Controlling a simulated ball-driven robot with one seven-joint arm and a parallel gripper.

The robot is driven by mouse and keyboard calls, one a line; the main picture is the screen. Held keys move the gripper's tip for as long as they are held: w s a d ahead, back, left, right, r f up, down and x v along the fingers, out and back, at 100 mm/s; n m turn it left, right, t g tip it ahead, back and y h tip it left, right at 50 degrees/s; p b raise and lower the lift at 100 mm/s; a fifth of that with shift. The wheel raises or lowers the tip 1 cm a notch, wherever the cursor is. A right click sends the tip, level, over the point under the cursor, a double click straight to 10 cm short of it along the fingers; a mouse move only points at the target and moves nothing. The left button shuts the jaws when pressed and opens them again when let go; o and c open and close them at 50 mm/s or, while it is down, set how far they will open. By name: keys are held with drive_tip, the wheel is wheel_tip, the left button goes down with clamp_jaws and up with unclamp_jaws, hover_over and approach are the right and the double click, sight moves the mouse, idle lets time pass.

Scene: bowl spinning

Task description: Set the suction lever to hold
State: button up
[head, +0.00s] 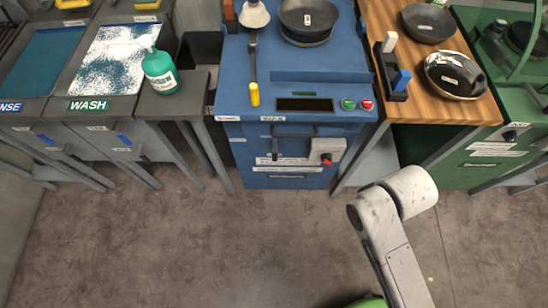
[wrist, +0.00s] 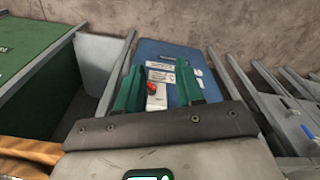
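A red lever or knob (head: 327,162) sits on a white box (head: 326,147) on the front of the blue machine (head: 296,105); its label is too small to read. In the wrist view the red knob (wrist: 152,87) and white box (wrist: 157,101) show between the two green fingers of my gripper (wrist: 159,66). My gripper is open and empty, with the fingers spread apart. It appears to be short of the blue machine's front, not touching the knob. In the head view my arm reaches up from the bottom right, and the gripper itself cannot be made out.
A dark bar handle (head: 292,135) spans the blue front left of the box. Green and red buttons (head: 357,104) sit above. A wooden-topped table (head: 480,108) and a wash station (head: 95,103) stand either side. The floor (head: 200,245) in front is clear.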

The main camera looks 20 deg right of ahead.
drive_tip(key=shift+o, duration=0.4)
drive_tip(key=shift+o, duration=0.7)
drive_tip(key=shift+w+d+f+b, duration=0.1)
drive_tip(key=shift+f+b, duration=0.2)
drive_tip(key=shift+f, duration=0.05)
drive_tip(key=w+d+f+m+t+h+b, duration=0.1)
drive_tip(key=w+d+f+m+h+b, duration=0.3)
drive_tip(key=f+b, duration=0.45)
drive_tip(key=t+h+b, duration=0.4)
drive_tip(key=t+b, duration=1)
drive_tip(key=b, duration=1.2)
approach(275, 157)
drive_tip(key=shift+m, duration=0.3)
drive_tip(key=x, duration=1)
drive_tip(key=shift+w+d+f, duration=0.1)
drive_tip(key=shift+w, duration=0.2)
clamp_jaws()
